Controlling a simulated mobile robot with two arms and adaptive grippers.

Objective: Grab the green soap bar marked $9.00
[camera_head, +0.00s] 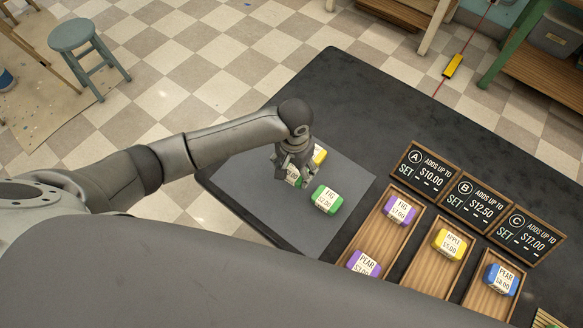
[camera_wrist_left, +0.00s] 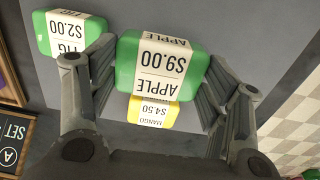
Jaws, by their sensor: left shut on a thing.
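The green soap bar marked APPLE $9.00 (camera_wrist_left: 163,68) is between the fingers of my left gripper (camera_wrist_left: 160,82), which is shut on it. In the head view my left gripper (camera_head: 288,172) is over the grey mat (camera_head: 250,160) and mostly hides this bar. A second green bar, marked FIG $2.00 (camera_head: 327,199), lies on the mat just to the right; it also shows in the left wrist view (camera_wrist_left: 70,33). A yellow bar marked MANGO $4.50 (camera_wrist_left: 152,112) lies partly behind the held bar. My right gripper is not in view.
Three wooden trays stand at the right of the dark table (camera_head: 350,90). They hold purple bars (camera_head: 400,209), a yellow bar (camera_head: 449,244) and a blue bar (camera_head: 502,279). Black price signs A, B and C (camera_head: 476,204) stand behind them. The table's far side is clear.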

